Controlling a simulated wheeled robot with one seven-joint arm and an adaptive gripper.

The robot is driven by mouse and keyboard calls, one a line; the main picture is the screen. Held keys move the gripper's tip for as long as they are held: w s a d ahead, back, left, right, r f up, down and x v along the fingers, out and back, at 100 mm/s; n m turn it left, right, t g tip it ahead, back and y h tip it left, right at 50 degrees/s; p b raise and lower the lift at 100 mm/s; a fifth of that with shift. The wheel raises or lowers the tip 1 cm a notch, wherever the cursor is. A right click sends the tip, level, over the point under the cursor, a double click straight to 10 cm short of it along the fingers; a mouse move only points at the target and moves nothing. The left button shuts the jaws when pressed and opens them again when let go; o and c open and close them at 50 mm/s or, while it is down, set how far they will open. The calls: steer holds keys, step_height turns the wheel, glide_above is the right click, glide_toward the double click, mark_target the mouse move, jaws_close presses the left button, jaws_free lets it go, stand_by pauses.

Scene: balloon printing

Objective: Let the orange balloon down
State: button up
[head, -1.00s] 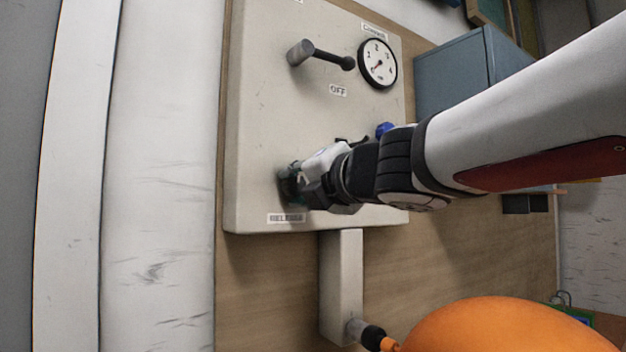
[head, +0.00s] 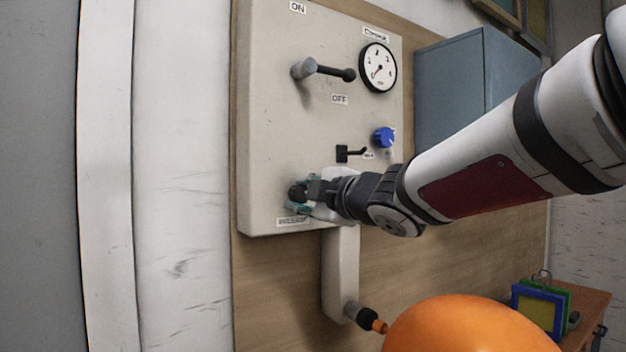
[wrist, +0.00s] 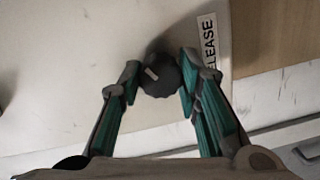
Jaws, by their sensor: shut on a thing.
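The orange balloon (head: 468,326) is inflated at the bottom right of the head view, joined to a black nozzle (head: 367,316) below the panel. A dark round knob (wrist: 160,76) sits on the panel beside a label reading RELEASE (wrist: 208,42); in the head view the label (head: 293,221) is just below it. My gripper (head: 302,194) is at the knob. In the wrist view its green-padded fingers (wrist: 159,84) are on either side of the knob, closed on it. The knob's pale mark points up and left.
The beige panel (head: 270,130) also carries a lever (head: 328,72) between ON and OFF, a gauge (head: 377,68), a blue knob (head: 383,138) and a small black handle (head: 349,153). A blue-grey cabinet (head: 450,80) stands right of it. Coloured frames (head: 540,305) rest on a table.

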steer(key=m+p, duration=0.3)
steer(key=m, duration=0.1)
steer(key=shift+s, duration=0.1)
steer(key=shift+f+m+p, duration=0.1)
steer(key=shift+m+p, duration=0.6)
steer(key=shift+p, duration=0.2)
steer(key=o, duration=1.1)
steer(key=shift+o, duration=0.2)
steer(key=v, duration=1.1)
steer(key=shift+s+d, duration=0.25)
steer(key=shift+d, duration=0.2)
